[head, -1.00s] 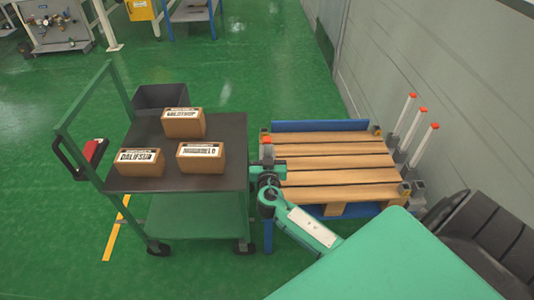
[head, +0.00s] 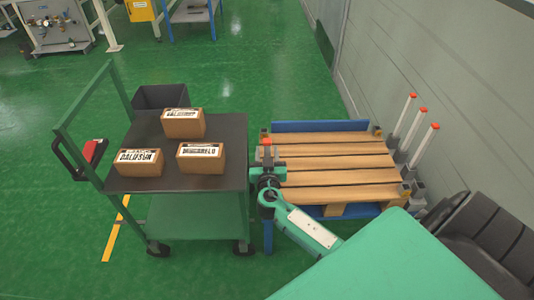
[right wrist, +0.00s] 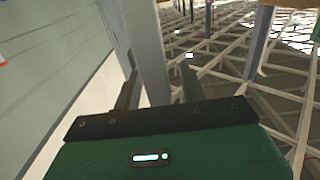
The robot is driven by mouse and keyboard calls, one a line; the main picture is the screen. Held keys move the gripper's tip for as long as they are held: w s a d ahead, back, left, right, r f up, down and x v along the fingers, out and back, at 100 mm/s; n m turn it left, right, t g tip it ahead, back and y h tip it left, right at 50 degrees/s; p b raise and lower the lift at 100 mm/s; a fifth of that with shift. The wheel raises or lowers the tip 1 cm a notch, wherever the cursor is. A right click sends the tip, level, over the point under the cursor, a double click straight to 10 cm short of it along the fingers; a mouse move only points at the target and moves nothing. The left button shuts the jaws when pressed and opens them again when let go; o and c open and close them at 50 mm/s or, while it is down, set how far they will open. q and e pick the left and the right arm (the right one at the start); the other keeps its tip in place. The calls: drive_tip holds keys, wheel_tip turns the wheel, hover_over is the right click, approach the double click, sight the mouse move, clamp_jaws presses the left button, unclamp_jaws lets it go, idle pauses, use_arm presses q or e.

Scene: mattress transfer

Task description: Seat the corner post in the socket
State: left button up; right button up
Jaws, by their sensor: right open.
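A pale post with a red tip (head: 267,151) stands near the left edge of the wooden pallet (head: 330,161) in the head view. My right gripper (head: 268,174) is beside it, at the pallet's front left. In the right wrist view the grey post (right wrist: 147,45) runs up between my two open fingers (right wrist: 161,90), with the left finger looking nearer to it. The post's foot and any socket under it are hidden behind my gripper, so I cannot tell how it is seated. My left gripper is out of view.
Three more red-tipped posts (head: 405,115) stand in grey holders right of the pallet, near the wall (head: 380,60). A green cart (head: 225,140) with three boxes (head: 183,123) stands close on the left. Green floor (head: 260,70) is clear behind.

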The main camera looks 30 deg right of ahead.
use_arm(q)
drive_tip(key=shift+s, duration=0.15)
use_arm(e)
drive_tip(key=shift+r, duration=0.1)
drive_tip(key=b+v, duration=0.2)
drive_tip(key=v, duration=1)
drive_tip(key=s+f+n+g+y, duration=0.2)
drive_tip(key=s+f+g, duration=0.2)
drive_tip(key=f, duration=0.8)
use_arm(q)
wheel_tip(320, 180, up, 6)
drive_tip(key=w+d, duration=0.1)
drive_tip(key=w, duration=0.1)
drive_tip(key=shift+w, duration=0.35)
use_arm(e)
drive_tip(key=s+a+f+n+g+y, duration=0.3)
drive_tip(key=s+a+f+g, duration=0.1)
drive_tip(key=s+f, duration=0.5)
drive_tip(key=s+a+f+n+g+y, duration=0.3)
drive_tip(key=s+a+f+g+y, duration=0.1)
drive_tip(key=s+f, duration=0.5)
drive_tip(key=shift+a+f+g+y, duration=0.3)
drive_tip(key=shift+a+f+g, duration=0.4)
drive_tip(key=shift+a+f, duration=0.2)
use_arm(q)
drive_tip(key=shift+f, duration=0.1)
use_arm(e)
drive_tip(key=shift+s, duration=0.15)
